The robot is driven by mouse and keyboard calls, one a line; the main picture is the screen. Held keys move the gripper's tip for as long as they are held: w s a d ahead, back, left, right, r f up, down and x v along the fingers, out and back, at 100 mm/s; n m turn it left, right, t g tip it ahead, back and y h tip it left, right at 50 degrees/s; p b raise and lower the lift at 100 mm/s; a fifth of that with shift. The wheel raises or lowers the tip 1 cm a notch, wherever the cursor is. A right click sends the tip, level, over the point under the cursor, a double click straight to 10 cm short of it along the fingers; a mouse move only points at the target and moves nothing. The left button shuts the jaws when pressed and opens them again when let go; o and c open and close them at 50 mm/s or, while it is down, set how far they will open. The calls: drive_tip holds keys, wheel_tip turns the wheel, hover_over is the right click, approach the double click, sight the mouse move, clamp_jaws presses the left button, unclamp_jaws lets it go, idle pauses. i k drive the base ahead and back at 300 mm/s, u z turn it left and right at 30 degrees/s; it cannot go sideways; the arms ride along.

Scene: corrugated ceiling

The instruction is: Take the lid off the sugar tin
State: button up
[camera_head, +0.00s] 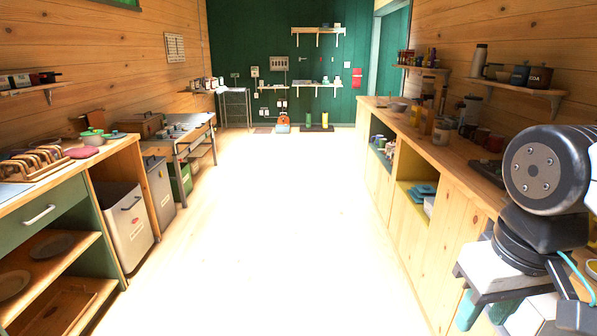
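I cannot pick out the sugar tin for sure. Several more jars and tins stand on the right counter below, too small to read. My arm fills the right edge and hides part of that counter. My gripper does not show.
The right counter (437,150) runs along the wall, with an open cubby (405,190) below. The floor (250,220) between is clear.

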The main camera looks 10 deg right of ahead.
sight(443, 128)
drive_tip(key=u, duration=0.2)
drive_tip(key=i, duration=2)
drive_tip(key=z, duration=0.2)
drive_tip(key=i, duration=1.95)
drive_tip(key=z, duration=1.05)
drive_tip(key=i, duration=1.35)
drive_tip(key=z, duration=0.5)
